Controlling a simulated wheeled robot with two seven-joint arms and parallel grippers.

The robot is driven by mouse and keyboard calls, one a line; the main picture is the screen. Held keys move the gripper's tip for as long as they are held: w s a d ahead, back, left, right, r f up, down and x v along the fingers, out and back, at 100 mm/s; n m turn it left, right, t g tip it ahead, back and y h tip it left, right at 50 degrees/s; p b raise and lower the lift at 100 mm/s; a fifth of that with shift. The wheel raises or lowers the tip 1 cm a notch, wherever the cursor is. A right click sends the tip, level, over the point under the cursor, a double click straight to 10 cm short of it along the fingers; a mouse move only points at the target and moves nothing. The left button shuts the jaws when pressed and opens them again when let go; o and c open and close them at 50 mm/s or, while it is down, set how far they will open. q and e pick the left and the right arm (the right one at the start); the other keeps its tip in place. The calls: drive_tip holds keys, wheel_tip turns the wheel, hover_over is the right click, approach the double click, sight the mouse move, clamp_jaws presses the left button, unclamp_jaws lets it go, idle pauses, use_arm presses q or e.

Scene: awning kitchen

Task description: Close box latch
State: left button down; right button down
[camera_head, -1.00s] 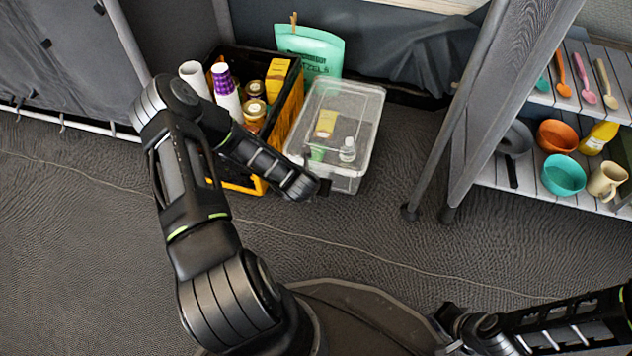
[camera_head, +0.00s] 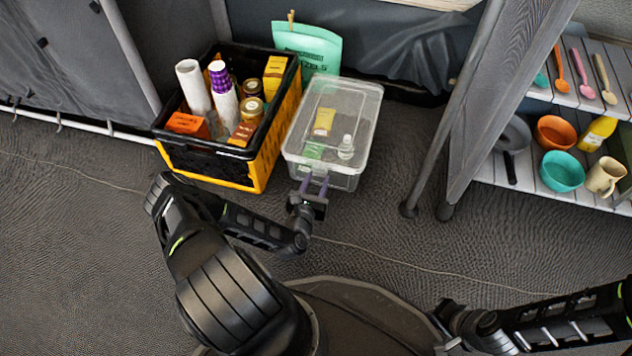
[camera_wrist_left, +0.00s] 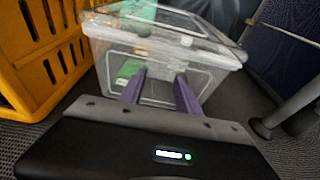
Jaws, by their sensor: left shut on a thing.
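The clear plastic box (camera_head: 367,140) stands on the floor with its transparent lid (camera_head: 340,98) lying over the top. A small bottle and yellow and green items show through it. My left gripper (camera_head: 314,181) is at the box's near side, left of its middle, with its purple fingers pointing at the front wall. In the left wrist view, the fingers (camera_wrist_left: 160,76) stand apart against the box front (camera_wrist_left: 112,62), just below the lid rim. The gripper is shut on the box's front latch area; the latch itself is too unclear to make out. My right gripper is out of view.
A black and yellow crate (camera_head: 215,173) full of groceries stands close to the left of the box. A green bag (camera_head: 310,48) is behind. A shelf (camera_head: 540,178) with bowls and utensils is at right.

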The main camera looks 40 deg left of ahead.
use_arm(q)
drive_tip(key=shift+w+a, duration=0.1)
idle(0.4)
drive_tip(key=c, duration=0.8)
unclamp_jaws()
drive_tip(key=shift+c, duration=0.2)
drive_tip(key=p+v, duration=0.3)
drive_tip(key=v, duration=0.5)
drive_tip(key=shift+f, duration=0.15)
